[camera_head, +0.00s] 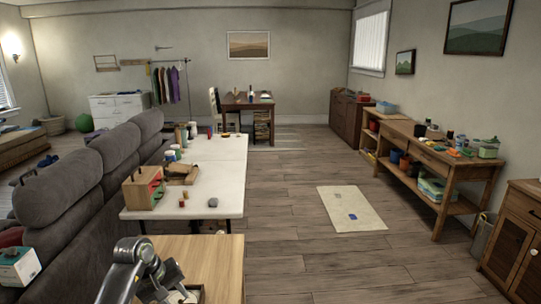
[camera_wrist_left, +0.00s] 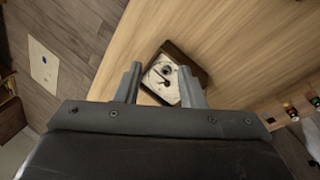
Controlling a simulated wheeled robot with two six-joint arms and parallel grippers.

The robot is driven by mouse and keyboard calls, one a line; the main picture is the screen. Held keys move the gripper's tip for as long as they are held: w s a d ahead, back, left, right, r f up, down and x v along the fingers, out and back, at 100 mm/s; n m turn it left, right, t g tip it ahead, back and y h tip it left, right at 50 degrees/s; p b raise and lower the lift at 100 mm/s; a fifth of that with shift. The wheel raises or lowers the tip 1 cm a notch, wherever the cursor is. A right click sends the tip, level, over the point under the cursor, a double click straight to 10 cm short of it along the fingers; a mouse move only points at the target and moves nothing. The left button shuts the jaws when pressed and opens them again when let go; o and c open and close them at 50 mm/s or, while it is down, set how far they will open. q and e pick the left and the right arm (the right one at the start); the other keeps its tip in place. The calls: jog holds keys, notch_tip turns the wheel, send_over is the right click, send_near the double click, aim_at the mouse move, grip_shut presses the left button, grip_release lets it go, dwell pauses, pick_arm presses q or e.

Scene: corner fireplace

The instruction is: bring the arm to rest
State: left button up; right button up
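My left arm comes in at the bottom left of the head view, with its gripper (camera_head: 168,288) low over a light wooden table (camera_head: 215,262). In the left wrist view the two fingers of this gripper (camera_wrist_left: 160,68) stand apart with nothing between them. Beyond the fingertips, on the wooden table top (camera_wrist_left: 235,40), lies a square dark-framed clock (camera_wrist_left: 163,82) with a pale face. The fingers hide part of its edges. My right gripper is in neither view.
A long white table (camera_head: 215,165) with a wooden box (camera_head: 143,188) and small jars stands beyond the wooden table. A grey sofa (camera_head: 75,200) is at the left. A pale mat (camera_head: 350,208) lies on open floor, and a wooden workbench (camera_head: 440,160) lines the right wall.

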pick_arm(q)
jog(key=s+d+r+n+t+h, duration=0.2)
jog(key=d+r+n+t+h, duration=0.65)
jog(key=n, duration=0.25)
jog(key=s+a+r+n+t+y, duration=0.35)
jog(key=a+n+t+y, duration=0.2)
jog(key=n, duration=0.85)
jog(key=s+a+r+n+t+y, duration=0.2)
jog(key=s+a+n+t+y, duration=0.4)
jog(key=n, duration=0.7)
jog(key=s+a+f+n+g+y, duration=0.35)
jog(key=s+f+n+g, duration=0.35)
jog(key=n, duration=0.4)
jog(key=s+a+f+n+g+y, duration=0.3)
jog(key=s+a+f+n+g, duration=0.2)
jog(key=s+f+n, duration=0.45)
jog(key=s+d+f+n+g+h, duration=0.2)
jog(key=s+d+f+n+g, duration=0.15)
jog(key=s, duration=0.25)
jog(key=s+d+f+n+g+h, duration=0.2)
jog(key=s+d+n+g+h, duration=0.15)
jog(key=s, duration=0.25)
notch_tip(320, 180, down, 24)
jog(key=a+r+g, duration=0.1)
jog(key=a, duration=0.1)
jog(key=s+d+f+g, duration=0.1)
jog(key=s+f, duration=1.4)
jog(key=f, duration=0.2)
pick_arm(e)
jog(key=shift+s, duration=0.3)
